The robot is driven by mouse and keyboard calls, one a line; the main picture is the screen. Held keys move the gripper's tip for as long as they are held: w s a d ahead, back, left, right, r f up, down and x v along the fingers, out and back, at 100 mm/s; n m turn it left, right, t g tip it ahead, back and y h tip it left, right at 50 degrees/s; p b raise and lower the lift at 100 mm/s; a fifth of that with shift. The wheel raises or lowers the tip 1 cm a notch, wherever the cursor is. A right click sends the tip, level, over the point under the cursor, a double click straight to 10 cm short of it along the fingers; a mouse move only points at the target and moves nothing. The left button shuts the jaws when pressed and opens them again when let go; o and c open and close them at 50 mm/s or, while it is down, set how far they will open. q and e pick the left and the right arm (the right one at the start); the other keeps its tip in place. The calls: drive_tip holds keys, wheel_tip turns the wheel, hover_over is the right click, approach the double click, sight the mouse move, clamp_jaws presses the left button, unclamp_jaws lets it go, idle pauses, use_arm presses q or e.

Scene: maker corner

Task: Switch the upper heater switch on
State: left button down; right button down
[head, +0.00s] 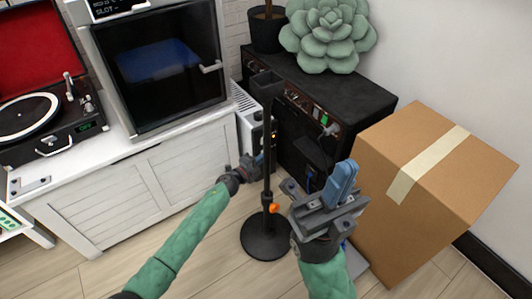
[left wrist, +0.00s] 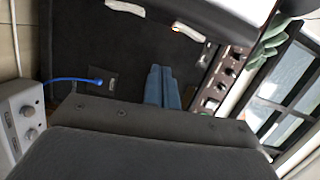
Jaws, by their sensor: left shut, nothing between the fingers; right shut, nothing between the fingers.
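The white heater (head: 245,128) stands on the floor between the white cabinet and the dark amplifier, partly hidden behind a black stand. Its narrow dark side panel is small in the head view, and I cannot make out the upper switch or its position. My left gripper (head: 259,160) is low in front of the heater, close to the stand's pole; I cannot tell whether it touches anything. Its blue fingers (left wrist: 163,87) are together and empty in the left wrist view, over a dark surface. My right gripper (head: 343,178) is shut and empty, between the stand and the cardboard box.
The black stand (head: 266,240) with a round base stands between my arms. The dark amplifier (head: 335,82) bears a succulent (head: 327,35). A cardboard box (head: 400,210) blocks the right. The white cabinet (head: 145,185) is at left. A blue cable (left wrist: 75,80) shows in the left wrist view.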

use_arm(q)
drive_tip(key=p+v, duration=0.1)
drive_tip(key=v, duration=0.6)
drive_tip(key=shift+s+f, duration=0.35)
drive_tip(key=shift+a, duration=0.15)
